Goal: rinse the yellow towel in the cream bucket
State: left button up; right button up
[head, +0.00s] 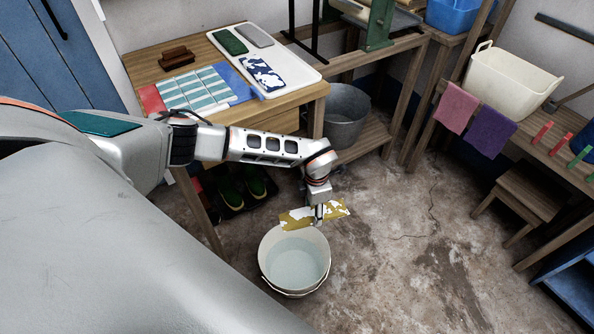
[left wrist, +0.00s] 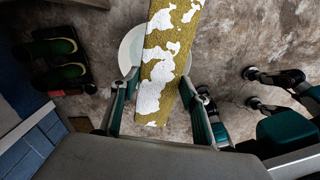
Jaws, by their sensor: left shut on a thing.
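My left gripper (head: 319,214) is shut on the yellow towel (head: 335,209), a flat strip with white patches. It holds the towel above the far rim of the cream bucket (head: 266,285), which stands on the floor and holds pale water. In the left wrist view, the towel (left wrist: 160,75) runs between the two fingers of my left gripper and hides much of the bucket (left wrist: 127,48) below it. My right gripper (left wrist: 253,87) shows at the right of the left wrist view, its fingers apart and empty.
Behind the bucket stands a wooden table (head: 290,103) with a white tray (head: 285,62) and folded cloths. Dark green shoes (head: 243,185) lie under it. A grey metal tub (head: 345,118) sits on a low shelf. A wooden stool (head: 530,192) stands at the right. The floor right of the bucket is clear.

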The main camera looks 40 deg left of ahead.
jog(key=shift+s+a+f+g+b, duration=0.5)
jog(key=shift+s+f+b, duration=0.65)
jog(key=shift+f+b, duration=2.65)
pick_arm(q)
jog(key=s+a+f+n+b, duration=0.2)
jog(key=f+n+b, duration=0.4)
jog(key=f, duration=1.5)
jog(key=s+a+f+n+b, duration=0.2)
jog(key=f+n+b, duration=0.5)
jog(key=f, duration=1.5)
jog(key=shift+s+a+n, duration=0.15)
jog(key=shift+s+n, duration=0.3)
jog(key=shift+n, duration=0.65)
pick_arm(e)
jog(key=a+r+m+t+y, duration=0.2)
jog(key=a+r+m, duration=0.1)
jog(key=a+m, duration=0.6)
jog(key=shift+w+a+y, duration=0.2)
jog(key=shift+a+y, duration=0.1)
jog(key=shift+a, duration=1.3)
